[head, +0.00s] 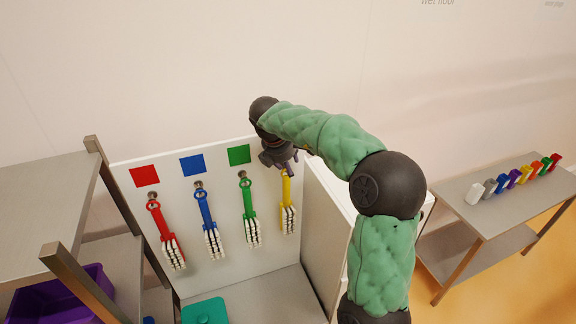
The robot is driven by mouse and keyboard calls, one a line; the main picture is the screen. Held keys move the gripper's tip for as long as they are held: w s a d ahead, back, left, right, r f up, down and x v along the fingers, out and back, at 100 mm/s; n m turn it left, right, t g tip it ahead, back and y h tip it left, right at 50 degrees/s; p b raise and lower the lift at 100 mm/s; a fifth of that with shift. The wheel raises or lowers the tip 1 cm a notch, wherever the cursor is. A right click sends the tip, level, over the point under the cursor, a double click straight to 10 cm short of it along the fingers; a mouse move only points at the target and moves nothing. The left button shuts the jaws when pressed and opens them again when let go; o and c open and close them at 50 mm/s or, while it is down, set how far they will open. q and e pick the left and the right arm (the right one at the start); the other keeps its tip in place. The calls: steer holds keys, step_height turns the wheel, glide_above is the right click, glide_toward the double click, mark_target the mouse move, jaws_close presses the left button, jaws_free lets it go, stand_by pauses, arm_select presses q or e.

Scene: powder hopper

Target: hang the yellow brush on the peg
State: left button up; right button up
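The yellow brush (287,206) is upright against the white board, bristles down, at the right end of a row of brushes. My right gripper (288,168) is at the top of its handle, in front of the board. The gripper and wrist hide the handle's upper end and any peg behind it, so I cannot see whether the brush is on a peg. The fingers are too small and overlapped to show whether they are closed on the handle. My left gripper is out of view.
Red (165,235), blue (207,225) and green (247,212) brushes hang on pegs under matching colour squares. A metal shelf rack (50,195) with a purple bin (62,297) stands left. A side table (462,205) with several coloured items stands right. A teal object (205,311) lies below the board.

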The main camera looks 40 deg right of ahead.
steer(key=shift+a+f, duration=0.2)
steer(key=shift+f, duration=0.05)
steer(key=v, duration=1.2)
steer(key=shift+d+r, duration=0.25)
steer(key=shift+r, duration=0.05)
steer(key=shift+s, duration=0.1)
